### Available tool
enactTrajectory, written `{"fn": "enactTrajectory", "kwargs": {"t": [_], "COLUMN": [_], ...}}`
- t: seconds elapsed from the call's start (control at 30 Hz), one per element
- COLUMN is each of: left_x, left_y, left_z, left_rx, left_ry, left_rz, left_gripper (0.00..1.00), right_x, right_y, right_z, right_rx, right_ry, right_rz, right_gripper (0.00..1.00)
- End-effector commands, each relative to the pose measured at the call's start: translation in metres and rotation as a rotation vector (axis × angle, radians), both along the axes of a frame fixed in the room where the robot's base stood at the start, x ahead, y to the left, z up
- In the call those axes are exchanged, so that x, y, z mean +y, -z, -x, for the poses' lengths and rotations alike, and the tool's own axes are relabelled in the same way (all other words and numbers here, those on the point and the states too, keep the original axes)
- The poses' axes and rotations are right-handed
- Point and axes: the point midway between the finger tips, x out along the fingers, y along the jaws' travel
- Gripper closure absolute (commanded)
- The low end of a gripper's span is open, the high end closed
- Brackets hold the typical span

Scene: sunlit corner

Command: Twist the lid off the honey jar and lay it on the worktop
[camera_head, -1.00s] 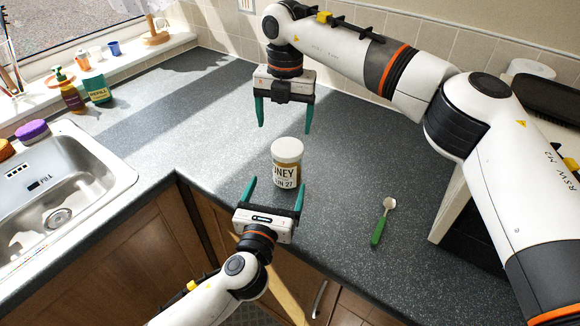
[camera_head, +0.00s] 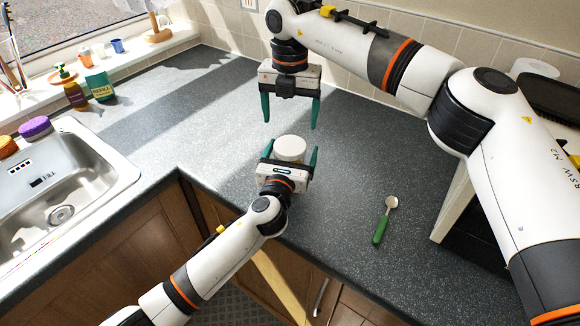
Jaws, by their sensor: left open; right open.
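The honey jar stands upright on the dark speckled worktop (camera_head: 345,185). Its white lid (camera_head: 291,148) is on it and faces up; the jar's body and label are hidden behind my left gripper. My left gripper (camera_head: 291,153) is open, with one green finger on each side of the jar. I cannot tell whether the fingers touch it. My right gripper (camera_head: 290,115) is open and empty, pointing down above and behind the jar.
A green-handled spoon (camera_head: 384,222) lies right of the jar. The sink (camera_head: 60,185) is at the left, with bottles (camera_head: 75,95) behind it. A dark rack (camera_head: 548,95) is at the far right. The worktop left of the jar is clear.

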Motion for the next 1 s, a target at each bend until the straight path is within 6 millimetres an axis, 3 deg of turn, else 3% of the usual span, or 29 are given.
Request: {"fn": "enactTrajectory", "kwargs": {"t": [0.23, 0.77, 1.0], "left_x": [0.0000, 0.0004, 0.0004], "left_y": [0.0001, 0.0005, 0.0007], "left_z": [-0.0006, -0.0004, -0.0003], "left_rx": [0.000, 0.001, 0.001], "left_ry": [0.000, -0.001, -0.001], "left_rz": [0.000, 0.000, 0.000], "left_gripper": [0.10, 0.96, 0.99], "right_x": [0.0001, 0.0006, 0.0014], "right_y": [0.0001, 0.0005, 0.0009], "right_z": [0.0001, 0.0004, 0.0009], "right_rx": [0.000, 0.002, 0.004], "right_ry": [0.000, 0.025, 0.279], "right_rz": [0.000, -0.001, -0.002], "right_gripper": [0.16, 0.16, 0.16]}}
